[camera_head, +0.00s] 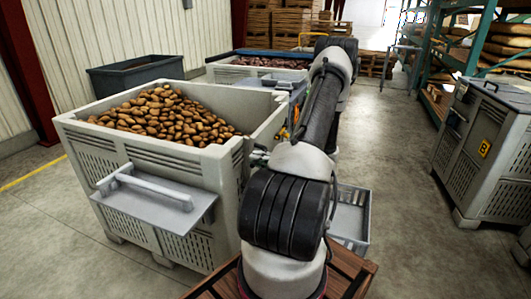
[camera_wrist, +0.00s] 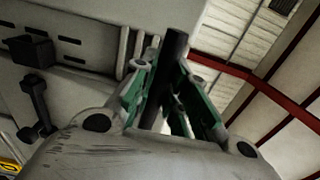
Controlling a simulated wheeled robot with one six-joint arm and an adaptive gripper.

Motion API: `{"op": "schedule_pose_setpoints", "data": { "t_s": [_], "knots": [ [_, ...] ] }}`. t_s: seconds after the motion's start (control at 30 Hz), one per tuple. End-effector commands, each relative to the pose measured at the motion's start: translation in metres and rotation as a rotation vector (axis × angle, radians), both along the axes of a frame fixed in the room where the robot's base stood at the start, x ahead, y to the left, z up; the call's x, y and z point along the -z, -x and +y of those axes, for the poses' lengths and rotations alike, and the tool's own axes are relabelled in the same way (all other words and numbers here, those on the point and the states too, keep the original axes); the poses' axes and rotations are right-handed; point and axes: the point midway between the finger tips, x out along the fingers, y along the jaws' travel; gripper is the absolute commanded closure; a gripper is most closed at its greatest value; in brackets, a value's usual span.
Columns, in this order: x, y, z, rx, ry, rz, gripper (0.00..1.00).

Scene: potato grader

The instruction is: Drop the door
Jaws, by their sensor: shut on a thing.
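A large grey bin (camera_head: 150,140) full of potatoes stands left of my arm. A grey flap with a pale bar handle (camera_head: 145,185) sticks out from its front side; I cannot tell whether it is the door. My gripper (camera_head: 258,157) is by the bin's right side, mostly hidden behind my arm. In the wrist view my gripper (camera_wrist: 172,95) has its green fingers closed around a dark upright bar (camera_wrist: 175,50). A grey panel (camera_wrist: 85,75) with slots and a dark handle (camera_wrist: 37,105) is at the left there. Whether the bar belongs to this panel cannot be told.
A second potato bin (camera_head: 225,72) and a dark tub (camera_head: 135,75) stand behind. A grey bin with a yellow label (camera_head: 485,148) and a teal rack (camera_head: 450,60) are at the right. A low grey tray (camera_head: 350,220) lies right of my arm. The floor between is clear.

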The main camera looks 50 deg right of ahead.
Motion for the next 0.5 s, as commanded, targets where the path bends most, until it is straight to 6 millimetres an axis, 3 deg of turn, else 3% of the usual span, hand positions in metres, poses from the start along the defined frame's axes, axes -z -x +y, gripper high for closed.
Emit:
{"op": "schedule_pose_setpoints", "data": {
  "t_s": [0.5],
  "knots": [
    [0.012,0.026,-0.011,0.001,-0.001,0.006,1.0]
  ]
}}
